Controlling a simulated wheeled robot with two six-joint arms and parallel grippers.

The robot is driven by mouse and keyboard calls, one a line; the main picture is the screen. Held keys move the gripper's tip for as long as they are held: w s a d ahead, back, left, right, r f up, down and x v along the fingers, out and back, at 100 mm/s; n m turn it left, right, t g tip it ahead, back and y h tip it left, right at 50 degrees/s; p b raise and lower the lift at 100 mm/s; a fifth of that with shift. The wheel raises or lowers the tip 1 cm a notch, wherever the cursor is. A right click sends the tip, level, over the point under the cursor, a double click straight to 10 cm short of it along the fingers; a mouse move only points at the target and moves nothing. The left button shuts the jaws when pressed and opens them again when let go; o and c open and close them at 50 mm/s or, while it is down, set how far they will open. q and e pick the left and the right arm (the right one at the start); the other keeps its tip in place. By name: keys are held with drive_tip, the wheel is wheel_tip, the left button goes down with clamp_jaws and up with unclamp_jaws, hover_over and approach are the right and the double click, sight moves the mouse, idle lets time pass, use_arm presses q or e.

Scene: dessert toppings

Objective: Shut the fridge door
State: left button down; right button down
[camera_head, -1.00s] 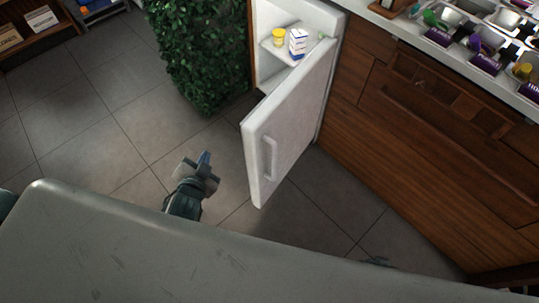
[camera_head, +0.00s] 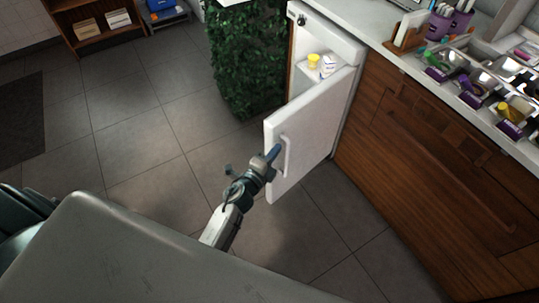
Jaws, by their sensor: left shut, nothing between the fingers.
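The white fridge (camera_head: 331,43) stands at the end of the wooden counter. Its door (camera_head: 310,125) is partly open and swung out toward me, with a vertical handle (camera_head: 286,156) near its free edge. A yellow tub (camera_head: 313,61) and a white box (camera_head: 327,66) show on a shelf inside, above the door's top edge. My left gripper (camera_head: 274,154) is shut and empty, at the free edge of the door beside the handle. I cannot tell whether it touches the door. My right gripper is not in view.
A leafy green hedge (camera_head: 244,60) stands left of the fridge. The wooden counter (camera_head: 430,150), with bins of toppings on top, runs along the right. Tiled floor (camera_head: 140,140) is free at the left. A wooden shelf (camera_head: 100,25) stands at the back left.

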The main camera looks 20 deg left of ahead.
sight(275, 133)
use_arm(q)
drive_tip(key=shift+w+a, duration=0.4)
drive_tip(key=shift+w, duration=0.75)
drive_tip(key=shift+w+a, duration=0.4)
drive_tip(key=shift+w, duration=0.8)
drive_tip(key=shift+w+a, duration=0.4)
drive_tip(key=shift+w, duration=0.75)
